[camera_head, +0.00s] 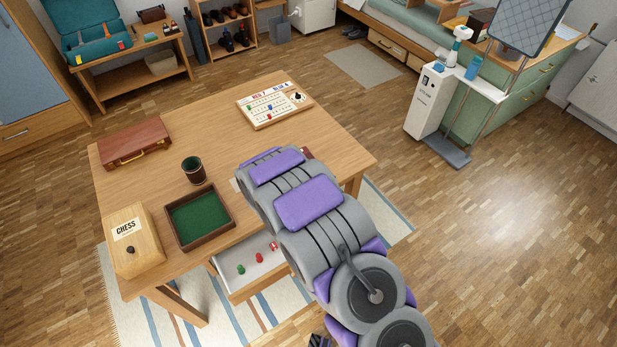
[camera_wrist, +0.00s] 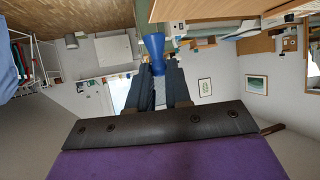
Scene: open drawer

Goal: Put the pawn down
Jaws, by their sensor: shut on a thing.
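My gripper (camera_wrist: 155,82) shows in the wrist view, shut on a blue pawn (camera_wrist: 153,48) whose rounded part sticks out past the fingertips. In the head view my arm covers the gripper and the pawn. The open drawer (camera_head: 226,263) juts from the table front in the head view. A green pawn (camera_head: 241,269) and red pawns (camera_head: 259,258) stand in it, and my arm hides its right part. The wooden table (camera_head: 240,130) is above the drawer.
On the table are a chess box (camera_head: 135,247), a green-lined tray (camera_head: 227,235), a dice cup (camera_head: 193,170), a brown case (camera_head: 135,146) and a scoreboard (camera_head: 275,106). In the wrist view, wooden surfaces (camera_wrist: 215,9) are close at the upper right.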

